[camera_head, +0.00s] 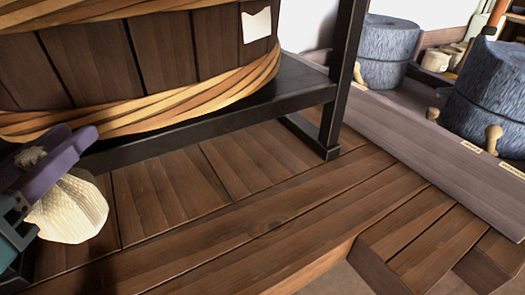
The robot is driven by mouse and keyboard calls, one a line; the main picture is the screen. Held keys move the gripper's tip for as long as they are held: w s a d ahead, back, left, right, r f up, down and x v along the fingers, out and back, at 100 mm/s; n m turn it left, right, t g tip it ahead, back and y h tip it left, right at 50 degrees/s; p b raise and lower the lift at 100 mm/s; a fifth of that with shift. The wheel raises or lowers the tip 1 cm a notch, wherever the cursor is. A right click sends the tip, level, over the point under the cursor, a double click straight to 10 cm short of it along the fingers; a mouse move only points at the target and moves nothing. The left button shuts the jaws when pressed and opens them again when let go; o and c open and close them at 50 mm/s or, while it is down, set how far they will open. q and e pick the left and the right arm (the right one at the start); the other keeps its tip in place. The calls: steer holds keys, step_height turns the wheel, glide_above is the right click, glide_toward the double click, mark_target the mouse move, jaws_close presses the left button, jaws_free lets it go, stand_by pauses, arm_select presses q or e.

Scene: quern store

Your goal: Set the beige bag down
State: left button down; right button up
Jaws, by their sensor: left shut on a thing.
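The beige bag (70,210) is at the left edge of the head view, with a pale, textured, rounded body. My left gripper (52,165) has purple fingers and is shut on the bag's gathered upper part. The bag is over the wooden plank surface (285,230); I cannot tell whether it touches the planks. Part of the bag is hidden behind the gripper. My right gripper is not in view.
A large wooden tub (90,65) with woven bands sits on a dark metal stand (325,150) behind the bag. Grey stone querns (385,52) with wooden handles stand on a grey board at the right. The planks in the middle are clear, ending at a front edge.

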mark_target(79, 172)
arm_select(q)
steer(key=f, duration=0.1)
steer(key=f+b, duration=0.1)
steer(key=f+y, duration=0.1)
steer(key=shift+s+d+f+b, duration=0.1)
steer(key=shift+d+f+b, duration=0.15)
steer(key=shift+b, duration=0.1)
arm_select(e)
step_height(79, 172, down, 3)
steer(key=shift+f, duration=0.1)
arm_select(q)
step_height(79, 172, down, 20)
steer(key=b, duration=1.7)
steer(key=shift+r, duration=0.1)
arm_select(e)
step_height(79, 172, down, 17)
arm_select(q)
steer(key=c, duration=1.1)
jaws_free()
steer(key=shift+f, duration=0.25)
steer(key=o, duration=0.4)
steer(key=shift+o, duration=0.2)
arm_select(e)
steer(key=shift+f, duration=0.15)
arm_select(q)
steer(key=shift+r, duration=0.1)
